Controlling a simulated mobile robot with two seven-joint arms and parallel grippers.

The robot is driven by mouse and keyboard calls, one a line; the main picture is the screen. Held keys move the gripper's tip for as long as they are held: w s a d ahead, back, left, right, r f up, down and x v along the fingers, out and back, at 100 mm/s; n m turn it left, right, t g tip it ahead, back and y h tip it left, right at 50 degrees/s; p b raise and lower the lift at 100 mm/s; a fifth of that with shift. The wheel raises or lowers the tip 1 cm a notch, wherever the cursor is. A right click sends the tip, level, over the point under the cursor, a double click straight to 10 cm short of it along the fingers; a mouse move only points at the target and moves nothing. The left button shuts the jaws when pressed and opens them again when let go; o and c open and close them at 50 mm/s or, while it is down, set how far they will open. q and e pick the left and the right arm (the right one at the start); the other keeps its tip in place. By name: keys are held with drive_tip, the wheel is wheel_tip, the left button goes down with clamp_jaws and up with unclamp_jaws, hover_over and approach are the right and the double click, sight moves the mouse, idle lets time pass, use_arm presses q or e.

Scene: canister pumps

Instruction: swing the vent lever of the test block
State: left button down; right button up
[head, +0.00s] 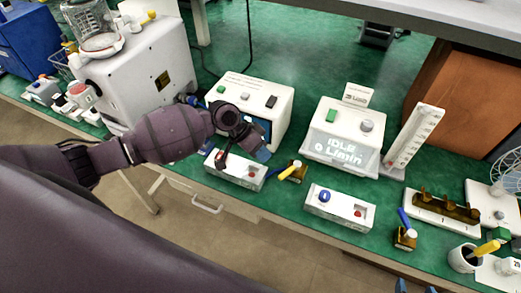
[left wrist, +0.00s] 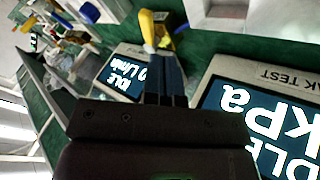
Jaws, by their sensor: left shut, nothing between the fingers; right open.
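A small brass block (head: 297,177) with a yellow lever (head: 287,173) stands on the green bench in the head view. In the left wrist view the yellow lever (left wrist: 147,30) and part of the brass block (left wrist: 162,42) show just beyond my fingertips. My left gripper (head: 263,155) is shut and empty, just left of and above the lever in the head view; I cannot tell if it touches. Another brass block (head: 405,242) has a blue lever (head: 404,219). Only the tips of my right gripper (head: 415,288) show at the bottom edge, open and apart.
The leak tester (head: 268,83) stands behind my left gripper, its screen (left wrist: 262,122) partly hidden. A flow meter (head: 340,125) reads "IDLE". Low white control boxes (head: 228,171) (head: 337,208) sit along the front edge. A rack (head: 440,210) and a cup (head: 464,259) stand right.

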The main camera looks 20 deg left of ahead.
sight(289, 172)
use_arm(q)
drive_tip(key=x, duration=0.6)
drive_tip(key=shift+d+f, duration=0.25)
idle(0.4)
